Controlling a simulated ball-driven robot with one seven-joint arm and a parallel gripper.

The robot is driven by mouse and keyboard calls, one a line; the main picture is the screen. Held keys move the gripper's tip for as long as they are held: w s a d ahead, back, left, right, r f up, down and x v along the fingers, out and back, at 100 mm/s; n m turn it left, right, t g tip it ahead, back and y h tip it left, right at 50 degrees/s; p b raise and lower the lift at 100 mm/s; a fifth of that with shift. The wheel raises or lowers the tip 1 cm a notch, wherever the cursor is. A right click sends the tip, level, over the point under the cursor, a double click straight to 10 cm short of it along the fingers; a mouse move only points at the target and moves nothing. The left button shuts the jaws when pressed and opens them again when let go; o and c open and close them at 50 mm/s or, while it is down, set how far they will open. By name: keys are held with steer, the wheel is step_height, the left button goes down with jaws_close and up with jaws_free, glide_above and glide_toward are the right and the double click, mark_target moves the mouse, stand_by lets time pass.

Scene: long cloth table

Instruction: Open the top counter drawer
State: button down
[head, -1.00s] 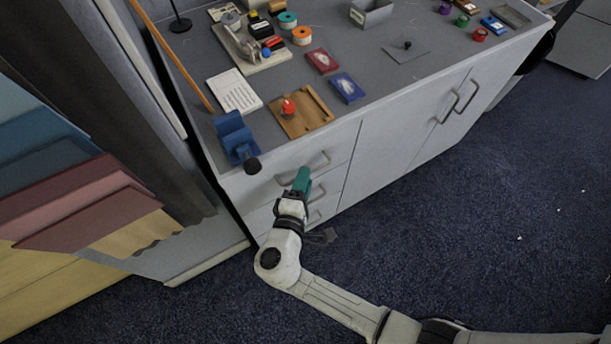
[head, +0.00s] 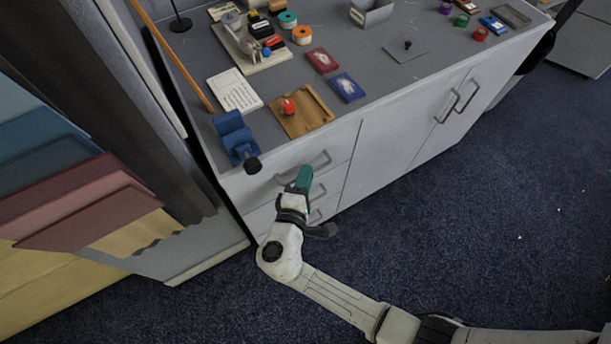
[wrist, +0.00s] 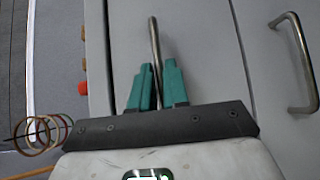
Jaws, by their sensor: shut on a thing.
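The counter's top drawer (head: 290,172) is a pale grey front just below the countertop, and it looks flush with the cabinet. Its metal bar handle (wrist: 154,42) stands between the two teal fingers of my gripper (wrist: 155,72) in the wrist view. The fingers are shut on that handle. A lower drawer's handle (wrist: 303,65) shows at the right in the wrist view, clear of the fingers.
The countertop (head: 290,60) holds a blue vise-like tool (head: 235,138) overhanging the front edge, a wooden board (head: 312,118) with a red piece and several boxes. Cabinet doors (head: 400,130) are to the right. Dark carpet (head: 470,240) is free in front of the counter.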

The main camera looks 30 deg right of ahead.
stand_by(0.3)
steer(key=s+p, duration=0.2)
steer(key=s, duration=2.8)
steer(key=shift+s, duration=0.25)
steer(key=c, duration=1.2)
jaws_free()
steer(key=b+v, duration=0.1)
steer(key=v, duration=0.9)
steer(key=shift+s+a+b, duration=0.25)
steer(key=shift+a+b, duration=0.05)
steer(key=shift+a, duration=0.05)
